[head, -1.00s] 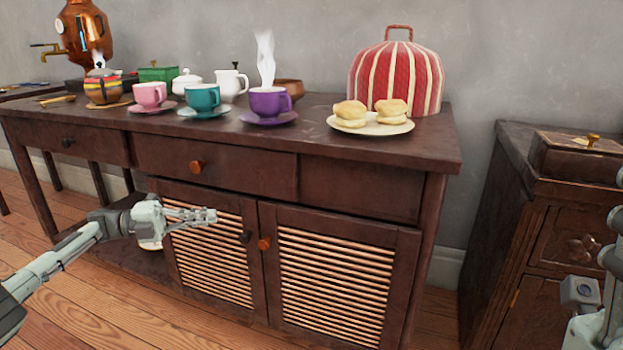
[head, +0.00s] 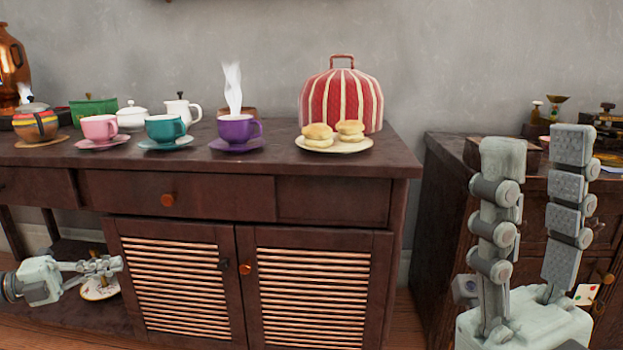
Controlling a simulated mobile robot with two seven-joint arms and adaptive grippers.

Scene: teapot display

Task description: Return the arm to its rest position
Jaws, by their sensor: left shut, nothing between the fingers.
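My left gripper (head: 116,264) is at the lower left, shut and empty, pointing right. It is in front of the open lower part of the sideboard (head: 232,208), left of the slatted doors. A small pale plate-like thing (head: 98,292) shows partly behind and below its fingers. My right gripper (head: 538,148) stands at the lower right with its two fingers pointing up, apart and with nothing between them. It is in front of the right cabinet (head: 445,165) and hides part of it.
On the sideboard stand a pink cup (head: 99,127), a teal cup (head: 165,129), a steaming purple cup (head: 235,130), a plate of buns (head: 335,147), a red striped tea cosy (head: 341,100) and other tea things. A gap separates the sideboard from the right cabinet.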

